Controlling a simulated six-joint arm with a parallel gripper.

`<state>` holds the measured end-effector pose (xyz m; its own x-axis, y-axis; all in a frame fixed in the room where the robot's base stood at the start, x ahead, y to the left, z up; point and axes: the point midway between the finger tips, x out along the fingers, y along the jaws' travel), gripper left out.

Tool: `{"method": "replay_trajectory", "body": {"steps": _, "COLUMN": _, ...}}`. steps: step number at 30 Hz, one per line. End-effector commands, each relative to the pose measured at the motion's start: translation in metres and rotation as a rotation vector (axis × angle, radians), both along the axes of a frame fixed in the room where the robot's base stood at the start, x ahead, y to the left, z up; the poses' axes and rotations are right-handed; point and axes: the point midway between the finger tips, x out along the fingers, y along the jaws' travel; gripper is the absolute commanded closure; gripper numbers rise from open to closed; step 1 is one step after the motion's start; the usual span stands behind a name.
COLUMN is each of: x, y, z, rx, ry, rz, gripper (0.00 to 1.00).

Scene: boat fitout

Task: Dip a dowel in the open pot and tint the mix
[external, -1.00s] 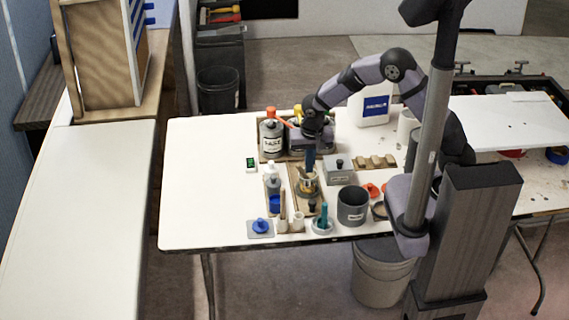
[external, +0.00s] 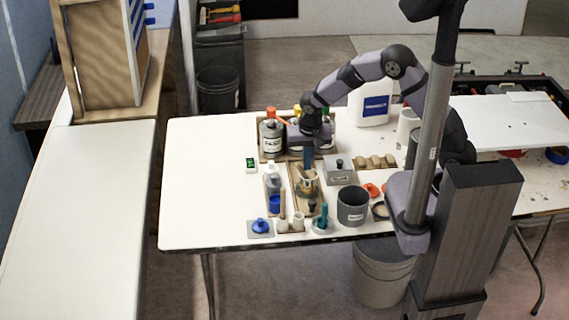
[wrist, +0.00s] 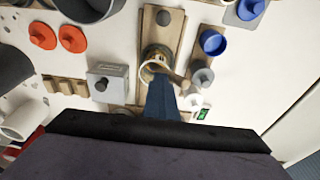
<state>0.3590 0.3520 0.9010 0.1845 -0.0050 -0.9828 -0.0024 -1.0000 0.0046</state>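The open pot (external: 308,187) stands on a wooden board in the middle of the table. In the wrist view the open pot (wrist: 157,55) shows a pale rim with a tan inside. My gripper (external: 309,166) points down over the pot, its blue fingers at or just above the rim. In the wrist view my gripper (wrist: 158,80) shows as one blue shape ending at the pot's near edge. I see no gap between the fingers. Whether a dowel is held between them is hidden. I cannot make out a separate dowel in the pot.
A grey box with a knob (external: 339,169) and a dark grey bucket (external: 352,207) stand right of the pot. A blue cup (wrist: 213,41) and a small bottle (external: 272,178) stand close on its other side. Labelled bottles (external: 271,140) stand behind. The table's left part is clear.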

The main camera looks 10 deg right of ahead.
Motion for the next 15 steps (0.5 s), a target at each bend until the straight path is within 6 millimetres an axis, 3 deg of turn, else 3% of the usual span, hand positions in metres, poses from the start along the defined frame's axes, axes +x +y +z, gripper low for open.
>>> {"method": "replay_trajectory", "body": {"steps": 15, "x": -0.012, "y": 0.015, "z": 0.035, "rx": 0.001, "ry": 0.000, "rz": 0.001, "gripper": 1.00}}
